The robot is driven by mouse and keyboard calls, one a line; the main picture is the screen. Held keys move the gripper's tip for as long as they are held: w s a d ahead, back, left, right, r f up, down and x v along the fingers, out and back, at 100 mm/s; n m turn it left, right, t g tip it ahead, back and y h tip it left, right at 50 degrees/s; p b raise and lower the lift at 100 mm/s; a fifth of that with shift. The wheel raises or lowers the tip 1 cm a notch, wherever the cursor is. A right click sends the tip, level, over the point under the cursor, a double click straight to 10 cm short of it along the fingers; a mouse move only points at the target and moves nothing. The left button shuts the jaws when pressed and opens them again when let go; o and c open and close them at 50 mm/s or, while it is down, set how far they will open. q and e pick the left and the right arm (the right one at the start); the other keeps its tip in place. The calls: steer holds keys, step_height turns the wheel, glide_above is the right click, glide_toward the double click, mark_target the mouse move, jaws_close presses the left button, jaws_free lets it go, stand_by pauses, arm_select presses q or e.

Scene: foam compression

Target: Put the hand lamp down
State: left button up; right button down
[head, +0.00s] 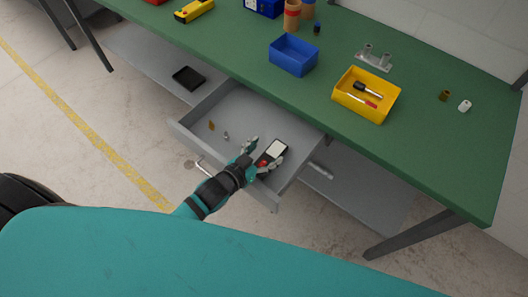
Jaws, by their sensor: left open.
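The hand lamp (276,148) is a dark, box-like thing with a pale face and a red part near its lower end. It is at the open grey drawer (188,124) under the green workbench, near the drawer's right part. My left gripper (264,158) is open, with its fingers around the lower end of the lamp. I cannot tell whether the fingers touch it or whether the lamp rests fully on the drawer floor. My right gripper is not in view.
Small parts (211,126) lie in the drawer's left part. On the green bench (430,160) stand a blue bin (293,57) and a yellow bin (352,107) with tools. A black tray (188,78) lies on the lower shelf. The bench's right front is clear.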

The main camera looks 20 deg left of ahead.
arm_select(q)
steer(key=shift+r, duration=0.15)
steer(key=r+v, duration=0.1)
steer(key=v, duration=1.1)
steer(key=shift+b, duration=0.45)
steer(key=shift+a, duration=0.1)
